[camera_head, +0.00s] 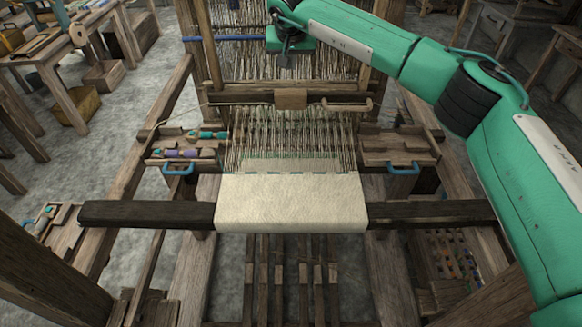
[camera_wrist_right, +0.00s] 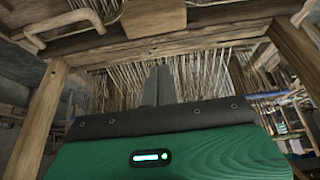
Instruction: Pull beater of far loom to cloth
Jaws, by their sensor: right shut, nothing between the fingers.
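The loom's beater (camera_head: 230,97) is a wooden crossbar with a pale block at its middle and a curved wooden handle (camera_head: 346,105) on its right side. It stands behind the warp threads (camera_head: 290,135), apart from the cream cloth (camera_head: 290,200) on the dark front beam. My right gripper (camera_head: 286,61) is shut and empty, above and beyond the beater's crossbar, in front of the upright threads. In the right wrist view its fingers (camera_wrist_right: 157,86) point at threads; a wooden bar with a block (camera_wrist_right: 153,17) and handle shows at the top. My left gripper is out of view.
Side trays hold spools (camera_head: 180,153) on the left and a blue handle (camera_head: 403,168) on the right. Wooden posts (camera_head: 203,45) flank the threads. My right arm spans the right side. A bench (camera_head: 60,60) stands at the upper left, with grey floor between.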

